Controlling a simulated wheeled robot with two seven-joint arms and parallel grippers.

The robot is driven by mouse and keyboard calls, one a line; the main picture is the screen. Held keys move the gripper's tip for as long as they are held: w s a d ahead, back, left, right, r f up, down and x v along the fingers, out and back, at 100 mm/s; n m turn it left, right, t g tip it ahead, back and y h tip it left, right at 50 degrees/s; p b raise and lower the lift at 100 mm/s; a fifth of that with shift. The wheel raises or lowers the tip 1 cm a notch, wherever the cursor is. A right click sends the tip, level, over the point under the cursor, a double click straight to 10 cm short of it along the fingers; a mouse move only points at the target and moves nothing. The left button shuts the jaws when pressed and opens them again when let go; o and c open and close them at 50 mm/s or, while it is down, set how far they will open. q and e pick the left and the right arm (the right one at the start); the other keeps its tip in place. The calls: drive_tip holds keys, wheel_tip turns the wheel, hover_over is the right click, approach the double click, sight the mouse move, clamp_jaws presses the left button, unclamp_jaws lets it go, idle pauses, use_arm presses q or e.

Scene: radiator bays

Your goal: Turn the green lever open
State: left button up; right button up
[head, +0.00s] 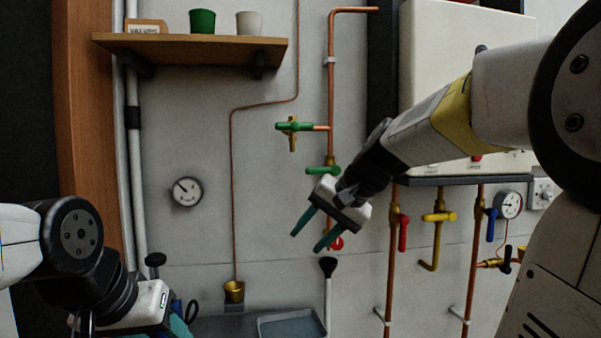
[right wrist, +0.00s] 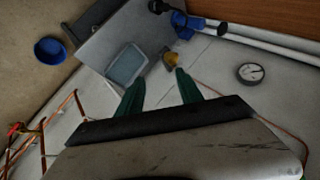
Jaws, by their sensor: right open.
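Two green levers show in the head view. The upper green lever (head: 288,126) lies level on a brass valve at a short copper side branch. The lower green lever (head: 318,171) lies roughly level across the vertical copper pipe, just above my right gripper's body. My right gripper (head: 307,242) is open and empty, its green fingers pointing down and left below both levers. In the right wrist view the same fingers (right wrist: 159,76) are spread with nothing between them, and no green lever shows. My left gripper (head: 178,325) is low at the left, mostly cut off.
A wooden shelf (head: 190,43) holds a green cup (head: 202,21) and a pale cup (head: 249,23). A white boiler box (head: 440,50) hangs right, above red (head: 403,232), yellow (head: 438,217) and blue levers (head: 491,225). A grey tray (head: 290,325) sits below.

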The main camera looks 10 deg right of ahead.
drive_tip(key=w+d+r+m+t+y, duration=0.1)
drive_tip(key=w+d+r+m+y, duration=0.15)
drive_tip(key=w, duration=0.55)
drive_tip(key=w+d+r+m+t+y, duration=0.15)
drive_tip(key=w+r, duration=0.25)
drive_tip(key=w, duration=0.4)
drive_tip(key=m+t+y, duration=0.2)
approach(323, 171)
drive_tip(key=x, duration=0.4)
drive_tip(key=shift+a+f, duration=0.1)
drive_tip(key=shift+w, duration=0.15)
drive_tip(key=shift+t, duration=0.25)
drive_tip(key=x, duration=0.7)
drive_tip(key=shift+a, duration=0.25)
clamp_jaws()
